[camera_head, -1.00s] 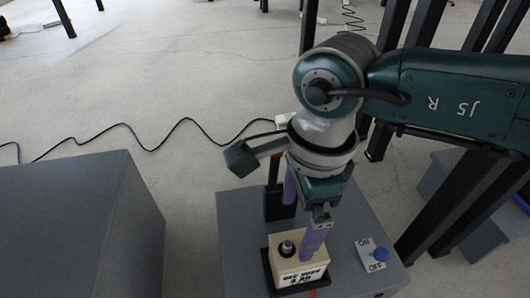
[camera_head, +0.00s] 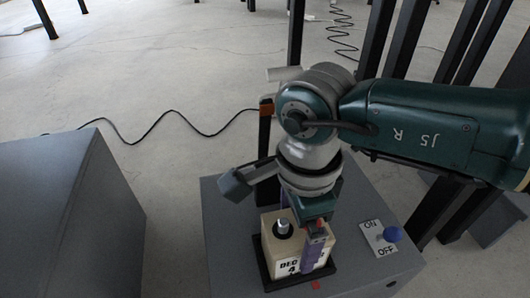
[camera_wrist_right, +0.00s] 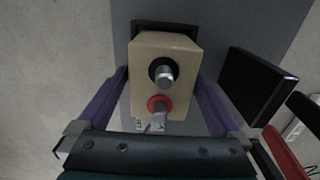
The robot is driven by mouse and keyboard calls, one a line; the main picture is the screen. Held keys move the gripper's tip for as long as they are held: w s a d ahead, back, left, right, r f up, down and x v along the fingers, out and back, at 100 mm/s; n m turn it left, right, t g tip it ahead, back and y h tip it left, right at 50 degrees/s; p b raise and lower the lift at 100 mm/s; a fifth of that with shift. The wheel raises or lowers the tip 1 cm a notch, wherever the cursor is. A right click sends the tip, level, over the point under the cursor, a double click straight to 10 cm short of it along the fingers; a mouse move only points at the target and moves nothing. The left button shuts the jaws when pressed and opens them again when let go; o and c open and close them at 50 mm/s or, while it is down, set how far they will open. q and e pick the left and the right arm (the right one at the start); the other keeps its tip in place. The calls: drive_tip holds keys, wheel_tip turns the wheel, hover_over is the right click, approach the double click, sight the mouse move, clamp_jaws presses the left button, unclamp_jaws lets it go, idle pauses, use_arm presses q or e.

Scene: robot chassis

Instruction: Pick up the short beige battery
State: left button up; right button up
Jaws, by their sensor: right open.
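The short beige battery (camera_head: 276,231) stands upright in a black holder (camera_head: 268,278) on the grey box, with printed text on its front. In the right wrist view the battery (camera_wrist_right: 150,55) shows from above, with one black-ringed and one red-ringed metal terminal on top. My right gripper (camera_head: 301,245) is at the battery, one purple finger in front of its side and the other partly hidden behind it. In the right wrist view the open purple fingers (camera_wrist_right: 160,100) lie on either side of the battery, with small gaps visible. My left gripper is not in view.
The grey box (camera_head: 225,225) carries an ON/OFF plate with a blue knob (camera_head: 393,234) right of the battery. A black upright post (camera_head: 264,135) stands behind. A larger grey block (camera_head: 60,215) is at left; black bars rise at right.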

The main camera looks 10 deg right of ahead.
drive_tip(key=shift+r, duration=0.1)
drive_tip(key=shift+w, duration=0.15)
drive_tip(key=c, duration=0.3)
clamp_jaws()
drive_tip(key=shift+r, duration=0.1)
idle(0.4)
